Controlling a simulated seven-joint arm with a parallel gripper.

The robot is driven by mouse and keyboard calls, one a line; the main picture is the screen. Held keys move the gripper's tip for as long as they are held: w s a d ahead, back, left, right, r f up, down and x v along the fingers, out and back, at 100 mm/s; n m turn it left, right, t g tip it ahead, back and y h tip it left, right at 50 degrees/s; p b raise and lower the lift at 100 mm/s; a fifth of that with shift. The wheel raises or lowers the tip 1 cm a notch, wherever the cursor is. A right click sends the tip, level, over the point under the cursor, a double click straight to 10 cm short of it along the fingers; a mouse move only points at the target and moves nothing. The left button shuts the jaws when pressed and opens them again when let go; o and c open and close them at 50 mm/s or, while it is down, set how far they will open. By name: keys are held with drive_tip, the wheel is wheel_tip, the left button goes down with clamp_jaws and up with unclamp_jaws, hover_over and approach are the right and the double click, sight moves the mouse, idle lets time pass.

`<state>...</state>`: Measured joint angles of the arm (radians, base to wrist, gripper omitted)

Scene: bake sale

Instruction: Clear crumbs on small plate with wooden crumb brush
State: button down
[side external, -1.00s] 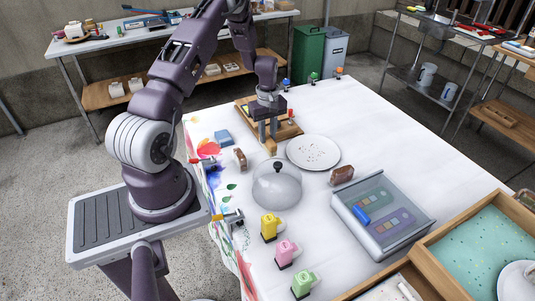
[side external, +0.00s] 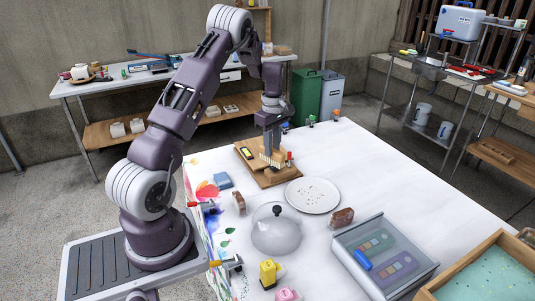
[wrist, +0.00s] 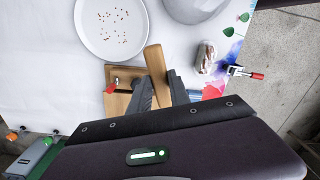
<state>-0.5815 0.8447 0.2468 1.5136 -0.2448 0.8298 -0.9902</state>
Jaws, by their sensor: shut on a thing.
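The small white plate (side external: 313,204) lies on the white table with brown crumbs (side external: 318,190) scattered over it. The plate (wrist: 88,45) and its crumbs (wrist: 118,38) also show at the upper left of the wrist view. My gripper (side external: 271,146) is shut on the wooden crumb brush (side external: 270,165) and holds it over the wooden board, left of and behind the plate. Pale bristles show below the fingers in the side view. In the wrist view the brush handle (wrist: 154,62) sticks out between my fingertips (wrist: 160,82); the bristles are hidden.
The wooden board (side external: 287,180) carries a red-handled item (side external: 289,157). A clear dome (side external: 277,235) stands in front of the plate. Brown wrapped items (side external: 342,217) (side external: 239,203), a blue block (side external: 222,180) and a lidded case (side external: 384,255) stand around.

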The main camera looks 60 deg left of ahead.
drive_tip(key=w+d+n, duration=0.4)
drive_tip(key=w+n, duration=0.6)
drive_tip(key=w, duration=0.4)
wheel_tip(320, 180, down, 10)
drive_tip(key=shift+s+a+r, duration=0.2)
drive_tip(key=shift+s+a, duration=0.05)
drive_tip(key=shift+s, duration=0.15)
